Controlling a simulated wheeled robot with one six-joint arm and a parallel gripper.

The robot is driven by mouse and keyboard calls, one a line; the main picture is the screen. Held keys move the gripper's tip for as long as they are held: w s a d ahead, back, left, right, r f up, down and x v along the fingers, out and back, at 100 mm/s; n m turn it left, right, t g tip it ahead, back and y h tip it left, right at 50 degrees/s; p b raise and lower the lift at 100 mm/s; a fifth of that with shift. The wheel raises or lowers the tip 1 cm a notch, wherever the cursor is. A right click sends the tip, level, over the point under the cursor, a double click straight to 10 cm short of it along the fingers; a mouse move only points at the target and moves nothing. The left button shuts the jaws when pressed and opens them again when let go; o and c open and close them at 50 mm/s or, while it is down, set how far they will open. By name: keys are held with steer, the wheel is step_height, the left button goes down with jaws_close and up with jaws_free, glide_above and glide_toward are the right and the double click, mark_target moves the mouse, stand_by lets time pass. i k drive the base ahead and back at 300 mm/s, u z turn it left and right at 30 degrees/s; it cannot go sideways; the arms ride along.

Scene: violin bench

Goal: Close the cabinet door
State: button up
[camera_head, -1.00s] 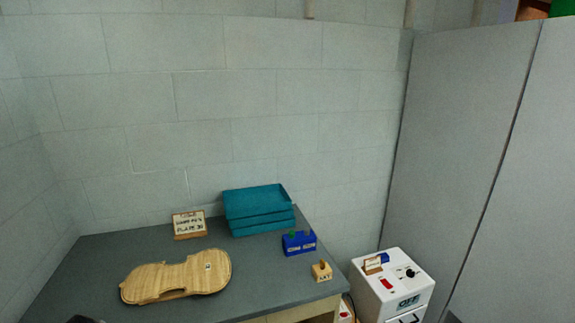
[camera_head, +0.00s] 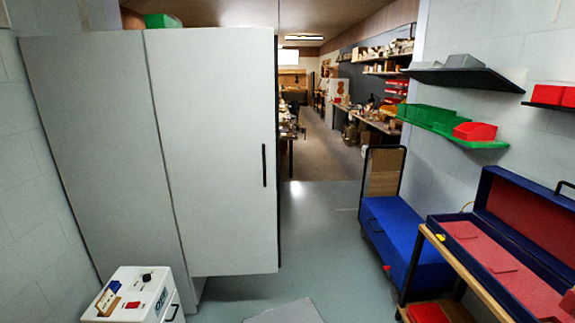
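A tall grey cabinet (camera_head: 95,150) stands at the left. Its door (camera_head: 215,150) faces me and has a dark upright handle (camera_head: 264,165) near its right edge. The door appears swung out from the cabinet's near corner, with its lower edge clear of the floor and floor showing beneath it. The cabinet's inside is hidden behind the door. My gripper is not in view.
A white box unit (camera_head: 135,290) stands at the lower left by the cabinet. Open floor (camera_head: 315,235) lies right of the door. Farther right are a blue platform cart (camera_head: 405,235) and an open blue case (camera_head: 490,250) on a stand. Shelves (camera_head: 460,80) jut from the right wall.

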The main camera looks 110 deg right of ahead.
mark_target(214, 90)
steer(key=z, duration=3.45)
steer(key=k, duration=0.3)
steer(key=z, duration=0.4)
steer(key=i, duration=1.25)
steer(key=u, duration=0.6)
